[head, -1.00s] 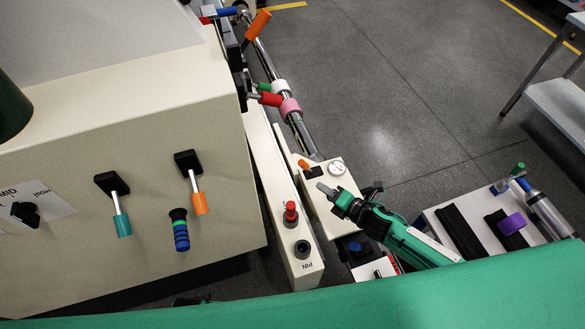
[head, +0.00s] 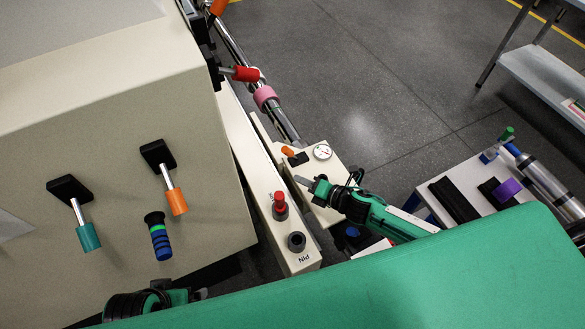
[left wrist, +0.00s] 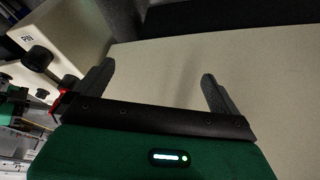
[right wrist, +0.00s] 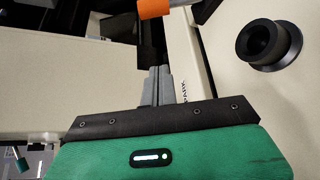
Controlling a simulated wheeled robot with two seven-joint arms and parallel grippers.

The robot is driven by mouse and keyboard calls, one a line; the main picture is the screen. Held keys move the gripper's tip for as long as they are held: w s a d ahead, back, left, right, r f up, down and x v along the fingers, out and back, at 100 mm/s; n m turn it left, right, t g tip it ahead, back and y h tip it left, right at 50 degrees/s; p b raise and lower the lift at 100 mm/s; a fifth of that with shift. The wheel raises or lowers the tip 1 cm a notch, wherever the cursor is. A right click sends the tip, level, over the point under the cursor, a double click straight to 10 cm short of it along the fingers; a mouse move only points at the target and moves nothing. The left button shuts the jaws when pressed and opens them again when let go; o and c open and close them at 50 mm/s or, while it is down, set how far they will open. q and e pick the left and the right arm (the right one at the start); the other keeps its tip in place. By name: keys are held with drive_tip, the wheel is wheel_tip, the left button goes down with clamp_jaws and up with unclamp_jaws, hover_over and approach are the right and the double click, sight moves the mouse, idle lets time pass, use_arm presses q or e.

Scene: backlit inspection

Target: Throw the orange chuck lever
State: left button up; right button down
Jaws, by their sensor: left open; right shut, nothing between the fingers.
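A short orange lever (head: 288,152) stands on a black base on the cream box with the gauge. A longer orange-handled lever (head: 176,201) hangs on the large cream front panel. I cannot tell which is the chuck lever. My right gripper (head: 300,181) is shut and empty, just below the short lever in the head view and apart from it. In the right wrist view its fingers (right wrist: 157,86) are together, with an orange handle (right wrist: 154,8) beyond them. My left gripper (head: 202,294) is mostly hidden low in the head view; its fingers (left wrist: 155,85) are open and empty before a cream surface.
A teal lever (head: 89,236) and a striped blue-green handle (head: 159,240) are on the front panel. A round gauge (head: 322,151) sits beside the short lever. Open floor lies beyond.

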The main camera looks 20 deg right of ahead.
sight(290, 154)
drive_tip(key=b+x, duration=0.1)
drive_tip(key=x, duration=0.8)
drive_tip(key=shift+w+a, duration=0.15)
drive_tip(key=shift+w, duration=0.05)
use_arm(q)
drive_tip(key=shift+a+r+p, duration=0.1)
drive_tip(key=shift+r+p, duration=0.2)
drive_tip(key=shift+r, duration=0.05)
use_arm(e)
drive_tip(key=d+r, duration=0.1)
drive_tip(key=w+d+r, duration=0.1)
drive_tip(key=d, duration=0.1)
drive_tip(key=shift+w, duration=0.25)
drive_tip(key=shift+d, duration=0.1)
